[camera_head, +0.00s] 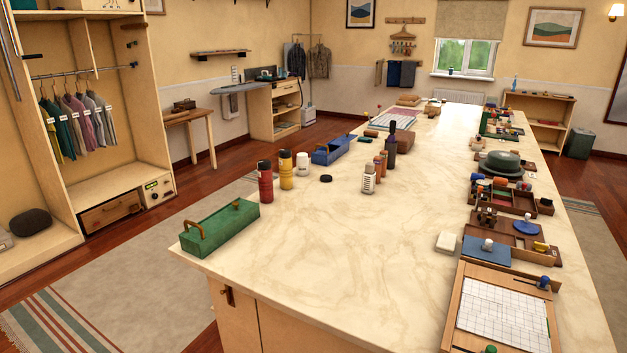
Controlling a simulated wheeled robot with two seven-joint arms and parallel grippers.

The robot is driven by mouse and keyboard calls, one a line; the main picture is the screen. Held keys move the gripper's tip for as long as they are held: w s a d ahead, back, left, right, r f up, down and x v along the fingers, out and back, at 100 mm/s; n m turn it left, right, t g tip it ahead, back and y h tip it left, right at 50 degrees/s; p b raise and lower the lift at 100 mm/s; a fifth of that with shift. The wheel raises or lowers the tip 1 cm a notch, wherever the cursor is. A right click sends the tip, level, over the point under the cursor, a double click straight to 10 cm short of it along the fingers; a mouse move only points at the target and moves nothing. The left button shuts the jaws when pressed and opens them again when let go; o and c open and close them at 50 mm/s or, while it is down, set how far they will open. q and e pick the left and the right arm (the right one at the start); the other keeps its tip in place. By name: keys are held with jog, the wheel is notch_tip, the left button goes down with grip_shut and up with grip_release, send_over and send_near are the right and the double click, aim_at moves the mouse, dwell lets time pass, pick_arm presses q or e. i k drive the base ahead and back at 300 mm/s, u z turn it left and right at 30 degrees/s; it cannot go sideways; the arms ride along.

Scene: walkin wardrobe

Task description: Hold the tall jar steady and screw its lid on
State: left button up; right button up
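A group of jars stands near the left edge of the marble-topped island. A tall red jar (265,185) with a dark top is leftmost, and a yellow jar (286,174) with a dark top stands beside it. A shorter white jar (303,164) stands just right of the yellow one. A dark round disc that looks like a lid (326,178) lies flat on the marble, apart from the jars. I cannot tell which one the task means. Neither of my grippers is in view.
A green toolbox-like case (221,227) sits at the island's near left corner. A blue tray (334,150) and dark bottles (391,146) stand behind the jars. Trays and a white tiled board (503,318) line the right side. The marble's middle (400,240) is clear.

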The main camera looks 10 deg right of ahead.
aim_at(303, 159)
jog(key=u, duration=1.3)
jog(key=i, duration=6.2)
jog(key=z, duration=3.9)
jog(key=i, duration=0.8)
jog(key=z, duration=0.1)
